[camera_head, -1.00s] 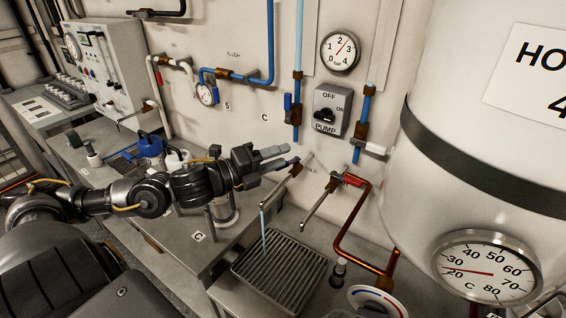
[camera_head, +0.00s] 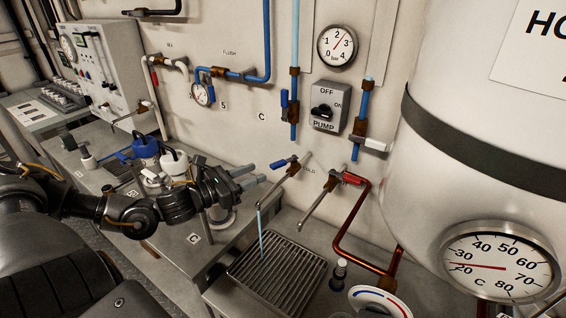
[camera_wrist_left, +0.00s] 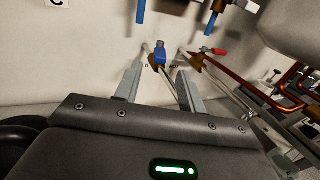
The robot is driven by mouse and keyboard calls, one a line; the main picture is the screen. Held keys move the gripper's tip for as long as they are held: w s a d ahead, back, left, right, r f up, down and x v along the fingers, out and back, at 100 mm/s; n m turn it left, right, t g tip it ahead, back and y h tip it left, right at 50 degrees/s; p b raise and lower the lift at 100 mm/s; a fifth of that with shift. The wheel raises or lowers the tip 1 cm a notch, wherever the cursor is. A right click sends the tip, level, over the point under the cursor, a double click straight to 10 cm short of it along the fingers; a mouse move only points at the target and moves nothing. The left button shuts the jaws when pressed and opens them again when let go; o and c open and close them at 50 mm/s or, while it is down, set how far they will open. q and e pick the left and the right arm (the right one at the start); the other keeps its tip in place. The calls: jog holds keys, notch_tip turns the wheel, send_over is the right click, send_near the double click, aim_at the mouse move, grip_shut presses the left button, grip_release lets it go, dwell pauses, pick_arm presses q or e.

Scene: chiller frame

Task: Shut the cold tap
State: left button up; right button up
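The cold tap has a blue lever (camera_head: 284,162) on its wall body, and the lever points left in the head view. A pale blue stream of water (camera_head: 262,232) runs from its spout down to the grated drain tray (camera_head: 310,266). My left gripper (camera_head: 257,174) is left of the lever and apart from it. In the left wrist view its two fingers (camera_wrist_left: 159,88) are spread and empty, with the blue lever (camera_wrist_left: 160,55) ahead of the gap between them. My right gripper is not in view.
The hot tap with a red lever (camera_head: 353,178) and a copper pipe (camera_head: 344,235) are just to the right. A white tank (camera_head: 440,175) fills the right side. Blue and white jugs (camera_head: 146,146) stand on the bench behind my left arm.

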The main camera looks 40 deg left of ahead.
aim_at(285, 161)
pick_arm(q)
jog(key=shift+w+d, duration=0.1)
jog(key=shift+w, duration=0.3)
jog(key=p+x, duration=0.2)
jog(key=x, duration=0.6)
jog(key=shift+w+d+r, duration=0.1)
jog(key=shift+w+r, duration=0.05)
jog(key=shift+w+d, duration=0.25)
jog(key=shift+w, duration=0.25)
jog(key=shift+c, duration=0.3)
grip_shut()
